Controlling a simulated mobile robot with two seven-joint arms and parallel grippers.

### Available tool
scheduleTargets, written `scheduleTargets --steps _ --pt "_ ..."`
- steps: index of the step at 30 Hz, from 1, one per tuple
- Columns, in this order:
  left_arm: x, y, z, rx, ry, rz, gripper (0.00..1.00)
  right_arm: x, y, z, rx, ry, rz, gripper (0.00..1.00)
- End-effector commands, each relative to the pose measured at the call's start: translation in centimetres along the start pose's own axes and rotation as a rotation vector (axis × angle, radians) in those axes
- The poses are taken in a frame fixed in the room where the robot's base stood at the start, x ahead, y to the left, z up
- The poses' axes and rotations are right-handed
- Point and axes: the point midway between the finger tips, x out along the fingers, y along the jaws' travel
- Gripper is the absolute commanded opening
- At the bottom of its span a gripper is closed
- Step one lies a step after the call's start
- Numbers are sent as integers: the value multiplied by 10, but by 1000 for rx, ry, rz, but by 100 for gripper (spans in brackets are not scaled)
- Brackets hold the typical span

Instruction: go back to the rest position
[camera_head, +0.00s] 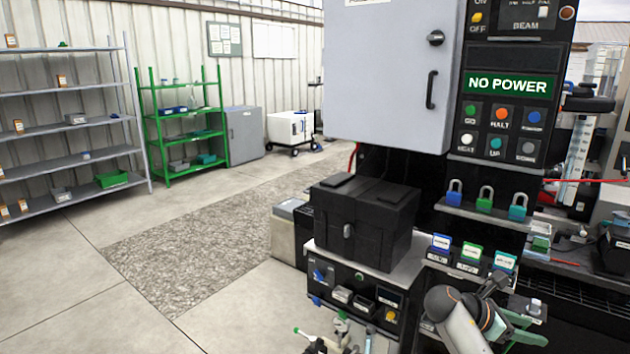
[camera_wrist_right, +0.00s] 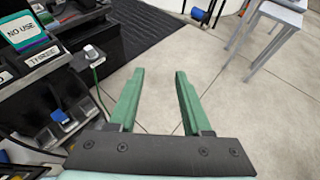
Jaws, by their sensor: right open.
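My right gripper (camera_head: 524,330) is low at the right in the head view, in front of the console's ledge. In the right wrist view its two green fingers (camera_wrist_right: 158,98) stand apart with nothing between them, over bare floor. At the bottom edge of the head view, some small white, black and green parts (camera_head: 325,340) are cut off. I cannot tell whether they belong to my left gripper.
The console with a NO POWER panel (camera_head: 509,85) and padlocks (camera_head: 485,199) stands close at the right. A black case (camera_head: 365,220) sits on its ledge. A table (camera_wrist_right: 285,15) shows in the wrist view. Shelves (camera_head: 70,118) stand far left. The floor between is clear.

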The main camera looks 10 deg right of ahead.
Motion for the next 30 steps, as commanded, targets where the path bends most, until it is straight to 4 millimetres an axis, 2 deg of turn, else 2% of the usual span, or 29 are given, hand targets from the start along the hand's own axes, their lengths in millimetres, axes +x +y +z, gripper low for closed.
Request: scheduleTargets --steps 5,8,12,16,21,28,30 --pt "0 0 1 -1 -1 0 0 -9 55 -21 265 134 253 49" --pt "0 0 1 -1 -2 0 0 -24 91 -35 461 271 401 49" --pt "0 0 1 -1 -2 0 0 -64 142 -52 803 575 590 49" --pt "0 0 1 -1 -2 0 0 -113 177 -56 1119 925 688 49" --pt "0 0 1 0 -2 0 0 -167 200 -47 1431 1353 695 49" --pt "0 0 1 0 -2 0 0 -222 208 -21 1715 1873 582 49" --pt "0 0 1 0 -2 0 0 -215 190 -62 1668 1847 534 49"
